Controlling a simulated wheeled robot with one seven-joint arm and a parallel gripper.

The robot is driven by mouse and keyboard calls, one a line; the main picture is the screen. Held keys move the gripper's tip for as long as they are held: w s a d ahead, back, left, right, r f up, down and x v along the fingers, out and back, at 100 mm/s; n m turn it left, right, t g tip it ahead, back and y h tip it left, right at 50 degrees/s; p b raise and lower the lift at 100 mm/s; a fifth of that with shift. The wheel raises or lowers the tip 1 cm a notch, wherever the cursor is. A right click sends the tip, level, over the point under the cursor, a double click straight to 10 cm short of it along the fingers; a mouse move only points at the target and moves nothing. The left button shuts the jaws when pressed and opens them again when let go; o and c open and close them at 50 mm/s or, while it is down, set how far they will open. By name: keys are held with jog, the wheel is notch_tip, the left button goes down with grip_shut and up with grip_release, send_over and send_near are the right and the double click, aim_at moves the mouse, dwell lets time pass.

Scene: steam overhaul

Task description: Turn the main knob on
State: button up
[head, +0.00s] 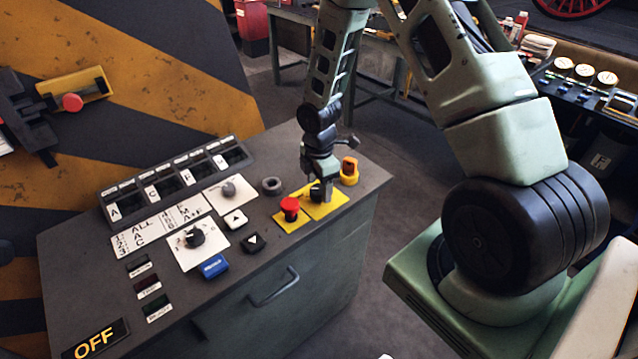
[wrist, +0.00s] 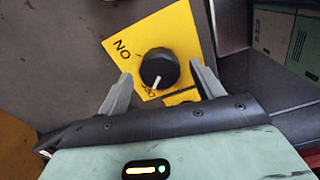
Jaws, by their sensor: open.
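The main knob (wrist: 160,67) is a round black knob on a yellow plate (wrist: 180,30). Its white pointer line aims toward the bottom of the wrist view, at a small label too blurred to read. A larger label, seen upside down and reading as ON, is at the plate's upper left. My gripper (wrist: 161,76) is open, with one finger on each side of the knob and visible gaps to it. In the head view my gripper (head: 317,184) points down over the yellow plate (head: 325,210) at the console's right end, partly hiding the knob.
A red mushroom button (head: 290,207) stands just left of my gripper, and an orange-yellow switch (head: 349,170) just right. The grey console (head: 340,205) also carries another black knob (head: 194,237), a blue button (head: 214,266) and an OFF sign (head: 95,341).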

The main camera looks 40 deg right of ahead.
jog(key=shift+f, duration=0.3)
jog(key=c, duration=1)
